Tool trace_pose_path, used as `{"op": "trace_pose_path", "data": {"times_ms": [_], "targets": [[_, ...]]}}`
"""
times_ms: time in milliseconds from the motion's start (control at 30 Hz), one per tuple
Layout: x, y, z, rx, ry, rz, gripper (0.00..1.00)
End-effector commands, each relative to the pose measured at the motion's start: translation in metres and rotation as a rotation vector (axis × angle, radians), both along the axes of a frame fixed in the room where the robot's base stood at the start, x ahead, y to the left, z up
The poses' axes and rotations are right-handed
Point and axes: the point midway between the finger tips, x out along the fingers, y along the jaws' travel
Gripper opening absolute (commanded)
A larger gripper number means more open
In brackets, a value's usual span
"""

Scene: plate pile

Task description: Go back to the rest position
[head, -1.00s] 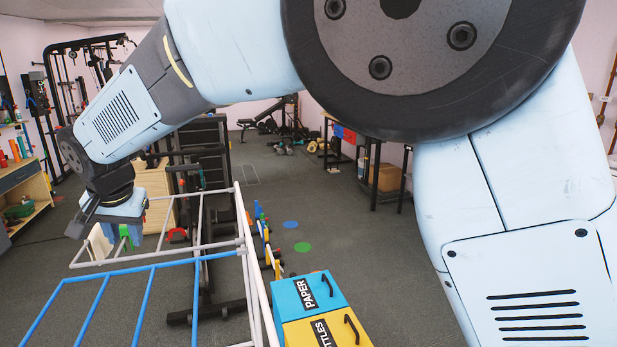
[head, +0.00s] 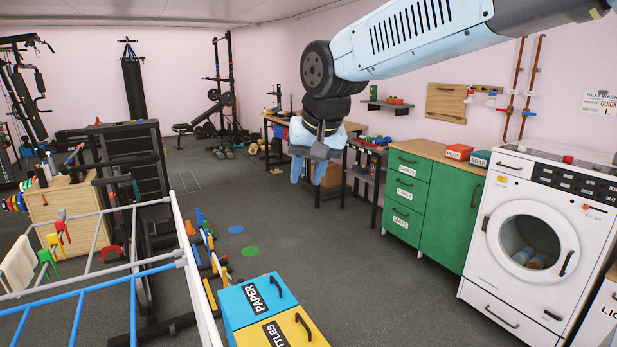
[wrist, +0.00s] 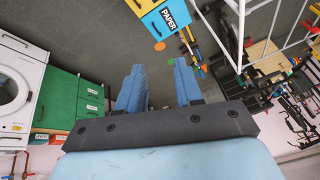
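My gripper (head: 309,172) hangs below my raised arm near the middle of the head view, with its blue fingers pointing down. In the wrist view my gripper (wrist: 159,88) shows two blue fingers set apart with only floor between them. It is open and holds nothing. It is in the air, apart from the furniture around it.
A drying rack (head: 95,290) with a white cloth (head: 17,265) stands at left. Blue and yellow bins (head: 252,303) stand at front centre. A green cabinet (head: 448,218) and a washing machine (head: 535,225) line the right wall. The middle floor is clear.

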Motion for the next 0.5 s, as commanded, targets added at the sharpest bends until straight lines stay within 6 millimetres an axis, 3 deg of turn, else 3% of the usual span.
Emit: {"op": "trace_pose_path", "data": {"times_ms": [33,200,500], "targets": [[-0.005,-0.024,0.002,-0.001,-0.009,-0.019,0.35],[-0.027,-0.086,0.0,-0.018,-0.029,-0.055,0.35],[-0.084,-0.175,-0.017,-0.063,-0.067,-0.12,0.35]]}}
